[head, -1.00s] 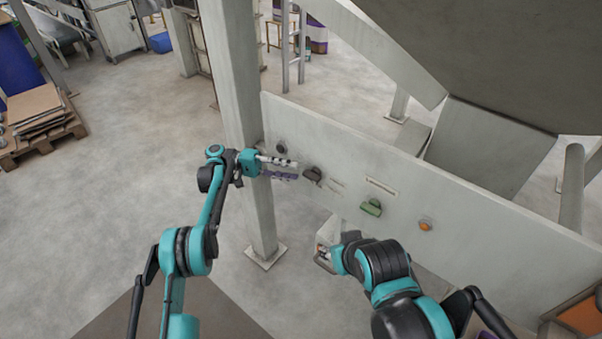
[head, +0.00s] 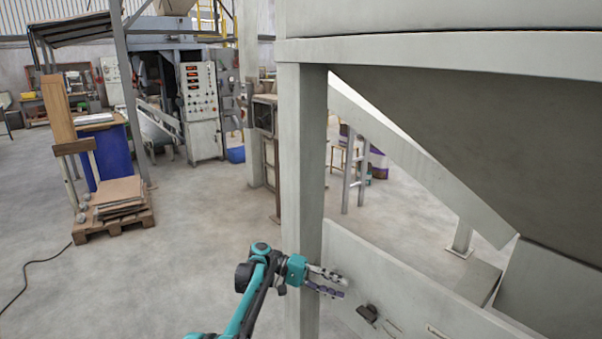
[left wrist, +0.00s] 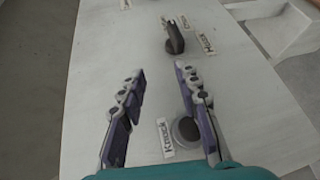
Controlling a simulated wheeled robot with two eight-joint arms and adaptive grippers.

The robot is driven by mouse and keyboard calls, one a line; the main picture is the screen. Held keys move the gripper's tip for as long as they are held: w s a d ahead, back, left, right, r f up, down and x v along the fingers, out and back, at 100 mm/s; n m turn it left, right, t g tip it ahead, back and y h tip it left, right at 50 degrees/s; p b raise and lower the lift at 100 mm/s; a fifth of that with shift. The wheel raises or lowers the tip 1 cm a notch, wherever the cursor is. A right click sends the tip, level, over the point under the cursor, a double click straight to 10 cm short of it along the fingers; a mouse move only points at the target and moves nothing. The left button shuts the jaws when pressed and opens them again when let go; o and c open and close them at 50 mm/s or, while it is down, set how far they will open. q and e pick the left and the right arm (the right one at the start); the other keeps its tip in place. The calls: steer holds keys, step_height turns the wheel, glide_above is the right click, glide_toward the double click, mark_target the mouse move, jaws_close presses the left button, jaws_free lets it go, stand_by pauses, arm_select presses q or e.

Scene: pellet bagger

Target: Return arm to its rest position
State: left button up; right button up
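My left arm comes in from the bottom of the head view, and its gripper (head: 328,281) is in front of the pale panel (head: 400,290). In the left wrist view the left gripper (left wrist: 158,92) has its two purple-padded fingers apart with nothing between the tips. A round dark knob (left wrist: 186,131) with a label sits on the panel near the right finger, apart from any grip. A dark switch handle (left wrist: 174,40) is further up the panel; it also shows in the head view (head: 367,313). My right arm and gripper are out of the head view.
A grey post (head: 303,190) stands right beside the left arm. A large hopper (head: 480,110) overhangs on the right. A pallet with flat cardboard (head: 118,205) stands on the left. Open floor lies left of the arm.

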arm_select(q)
steer(key=s+a+r+n+t+y, duration=0.2)
steer(key=s+a+r+t+y, duration=0.2)
steer(key=s+a, duration=0.25)
steer(key=s+a+r+n+t+y, duration=0.25)
steer(key=s+a+t, duration=0.2)
steer(key=s, duration=0.25)
steer(key=s+a+f+t+y, duration=0.2)
steer(key=s+a+f+y, duration=0.2)
steer(key=s+a, duration=0.5)
steer(key=s+a+f+t+y, duration=0.2)
steer(key=s+a+f+y, duration=0.2)
steer(key=s+a, duration=0.4)
steer(key=shift+s+a+m+t, duration=0.35)
steer(key=shift+s+m, duration=0.1)
steer(key=shift+s, duration=0.65)
steer(key=shift+f, duration=0.1)
